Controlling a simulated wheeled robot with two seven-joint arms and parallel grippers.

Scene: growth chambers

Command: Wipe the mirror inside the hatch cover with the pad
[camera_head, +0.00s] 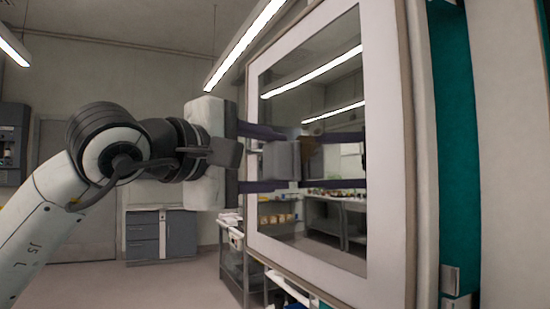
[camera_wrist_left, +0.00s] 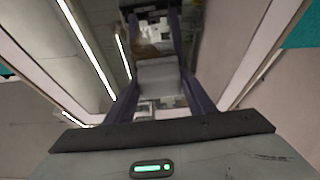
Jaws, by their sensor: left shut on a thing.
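The mirror (camera_head: 335,215) is set in the white-framed hatch cover (camera_head: 381,150), which stands upright on the right of the head view. My left gripper (camera_head: 287,159) reaches to it from the left, its two dark purple fingers shut on a grey pad (camera_head: 281,160). The pad is at or very close to the glass; I cannot tell whether it touches. A brownish smudge (camera_head: 310,146) shows on the mirror just beyond the pad. In the left wrist view the pad (camera_wrist_left: 158,76) sits between the fingers, the smudge (camera_wrist_left: 145,50) above it. My right gripper is not in view.
A teal panel (camera_head: 455,130) stands right of the cover. Behind it are a grey shelf trolley (camera_head: 234,265) and a grey drawer cabinet (camera_head: 161,237) by the far wall. The room, lamps and my gripper also reflect in the glass. The floor at left is clear.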

